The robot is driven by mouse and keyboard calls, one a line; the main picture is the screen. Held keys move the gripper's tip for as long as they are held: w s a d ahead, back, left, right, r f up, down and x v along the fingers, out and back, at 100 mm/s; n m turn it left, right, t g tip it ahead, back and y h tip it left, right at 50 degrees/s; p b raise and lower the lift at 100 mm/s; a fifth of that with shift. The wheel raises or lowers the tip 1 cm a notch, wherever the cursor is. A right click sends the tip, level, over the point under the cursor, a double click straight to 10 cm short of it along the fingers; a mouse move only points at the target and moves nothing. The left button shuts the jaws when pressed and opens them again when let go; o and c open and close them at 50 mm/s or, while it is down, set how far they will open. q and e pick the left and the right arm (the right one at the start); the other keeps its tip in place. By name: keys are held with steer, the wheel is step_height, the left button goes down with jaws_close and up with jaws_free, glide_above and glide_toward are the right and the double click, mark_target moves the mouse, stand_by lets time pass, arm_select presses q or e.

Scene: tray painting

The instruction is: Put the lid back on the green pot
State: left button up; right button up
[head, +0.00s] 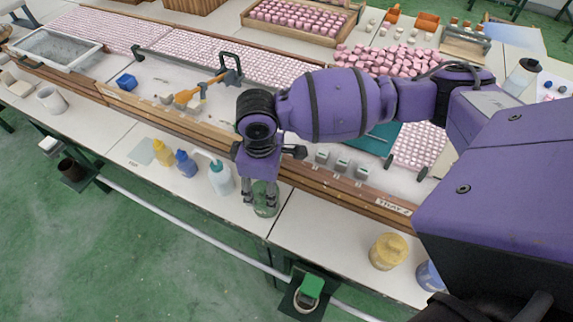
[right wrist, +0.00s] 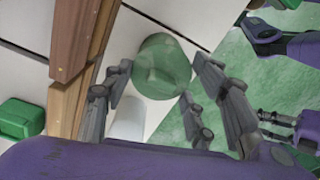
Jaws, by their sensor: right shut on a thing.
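My right gripper (head: 261,197) reaches down to the green pot (head: 266,208) near the bench's front edge. In the right wrist view, my right gripper (right wrist: 155,85) has one finger on each side of a round green, partly see-through piece (right wrist: 163,62). It is shut on this piece, which I take for the green lid. The lid sits at the pot's top, lined up with it. I cannot make out the seam between lid and pot, or whether a gap remains. My left gripper is not in the head view; purple parts at the right of the wrist view are unclear.
A white squeeze bottle (head: 219,178), blue bottle (head: 185,163) and yellow bottle (head: 163,152) stand left of the pot. A yellow lidded pot (head: 388,251) and a blue pot (head: 429,276) stand right. A wooden rail (head: 335,189) runs behind.

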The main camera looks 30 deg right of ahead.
steer(key=shift+w+r, duration=0.1)
steer(key=o, duration=1)
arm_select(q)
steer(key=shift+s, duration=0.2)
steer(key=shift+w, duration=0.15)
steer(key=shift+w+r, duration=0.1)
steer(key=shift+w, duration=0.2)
arm_select(e)
steer(key=o, duration=0.5)
steer(key=shift+r+p, duration=2.3)
steer(key=shift+r, duration=1.25)
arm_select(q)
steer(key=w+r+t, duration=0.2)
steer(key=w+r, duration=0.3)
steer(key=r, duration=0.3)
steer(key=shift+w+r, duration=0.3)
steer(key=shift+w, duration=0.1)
